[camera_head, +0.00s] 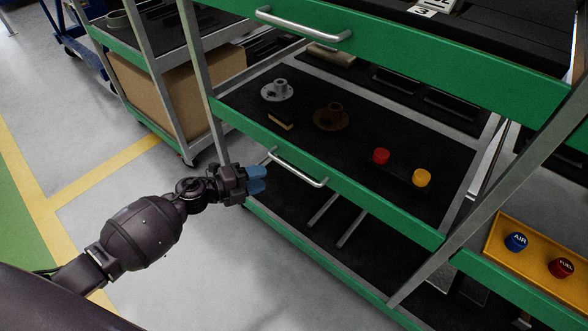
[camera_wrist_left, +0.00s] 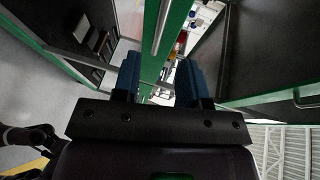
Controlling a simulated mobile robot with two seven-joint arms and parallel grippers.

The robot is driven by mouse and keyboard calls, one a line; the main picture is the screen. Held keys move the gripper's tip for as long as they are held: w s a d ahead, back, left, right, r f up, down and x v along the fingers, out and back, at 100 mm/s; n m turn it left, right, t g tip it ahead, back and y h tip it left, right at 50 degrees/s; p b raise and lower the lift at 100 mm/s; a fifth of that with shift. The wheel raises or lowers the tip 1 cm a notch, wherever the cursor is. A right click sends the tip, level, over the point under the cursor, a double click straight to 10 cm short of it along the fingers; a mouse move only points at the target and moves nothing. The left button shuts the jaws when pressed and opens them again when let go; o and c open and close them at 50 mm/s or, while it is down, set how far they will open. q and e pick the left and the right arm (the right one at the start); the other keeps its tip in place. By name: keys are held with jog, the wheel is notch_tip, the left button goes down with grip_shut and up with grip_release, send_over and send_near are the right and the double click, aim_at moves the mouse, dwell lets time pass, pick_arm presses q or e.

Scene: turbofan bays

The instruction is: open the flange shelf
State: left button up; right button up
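The flange shelf (camera_head: 340,187) is the middle green-edged shelf of the cart. It holds a grey flange (camera_head: 277,91) and a brown flange (camera_head: 332,117) on a black surface. Its silver bar handle (camera_head: 298,168) is on the front green edge. My left gripper (camera_head: 258,179) has blue fingers and is just left of the handle's left end, apparently not around it. In the left wrist view its two fingers (camera_wrist_left: 159,82) are apart, with a green edge and a silver bar visible beyond the gap. My right gripper is not in view.
Red (camera_head: 381,156) and yellow (camera_head: 422,177) caps sit at the shelf's right. An upper green shelf with its own handle (camera_head: 304,24) hangs above. A yellow tray (camera_head: 540,255) with AIR and FUEL caps is at right. A cart with a cardboard box (camera_head: 185,95) stands left. Floor in front is clear.

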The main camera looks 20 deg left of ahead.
aim_at(293, 168)
pick_arm(q)
jog(key=b+x, duration=0.1)
jog(key=x, duration=0.9)
jog(key=shift+w+d+f+b, duration=0.1)
jog(key=shift+b, duration=0.2)
grip_shut()
